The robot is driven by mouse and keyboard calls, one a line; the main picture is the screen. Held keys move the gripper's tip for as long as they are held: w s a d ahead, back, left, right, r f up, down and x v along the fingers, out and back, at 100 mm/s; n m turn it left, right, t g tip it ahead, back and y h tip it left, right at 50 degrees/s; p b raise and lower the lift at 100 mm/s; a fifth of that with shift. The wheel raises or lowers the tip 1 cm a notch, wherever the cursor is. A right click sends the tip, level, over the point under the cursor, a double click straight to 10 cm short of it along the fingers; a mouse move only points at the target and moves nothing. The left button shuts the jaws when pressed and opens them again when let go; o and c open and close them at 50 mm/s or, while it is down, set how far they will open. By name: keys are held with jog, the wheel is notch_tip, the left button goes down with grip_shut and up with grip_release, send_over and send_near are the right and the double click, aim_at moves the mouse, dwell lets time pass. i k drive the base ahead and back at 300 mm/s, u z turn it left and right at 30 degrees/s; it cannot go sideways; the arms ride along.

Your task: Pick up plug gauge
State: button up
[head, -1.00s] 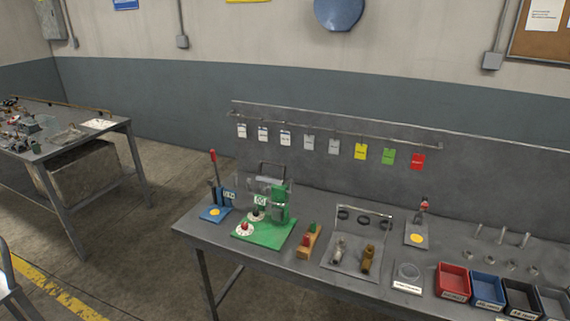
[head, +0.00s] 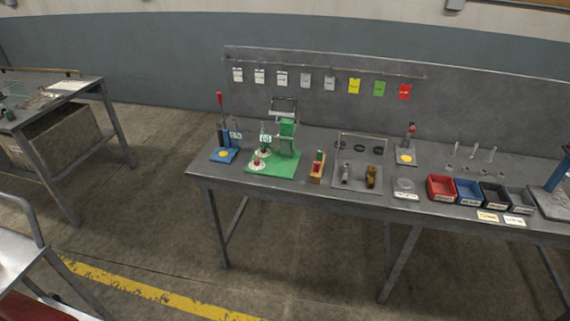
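A small wooden block with a green part and a red part (head: 317,166) stands on the grey bench, just right of the green fixture. It looks like the plug gauge in its holder, but it is too small to be sure. Right of it, a grey tray (head: 340,186) holds a silver cylindrical piece (head: 346,173) and a brown one (head: 372,176), with dark rings behind them. My gripper is not in view.
The bench (head: 250,183) also carries a green fixture (head: 286,160), a blue-based stand (head: 223,155), and red (head: 441,188), blue and dark bins. A cart (head: 22,250) stands at the lower left. Floor in front of the bench is open, with a yellow line (head: 150,292).

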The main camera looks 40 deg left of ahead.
aim_at(316, 163)
jog(key=u, duration=1.45)
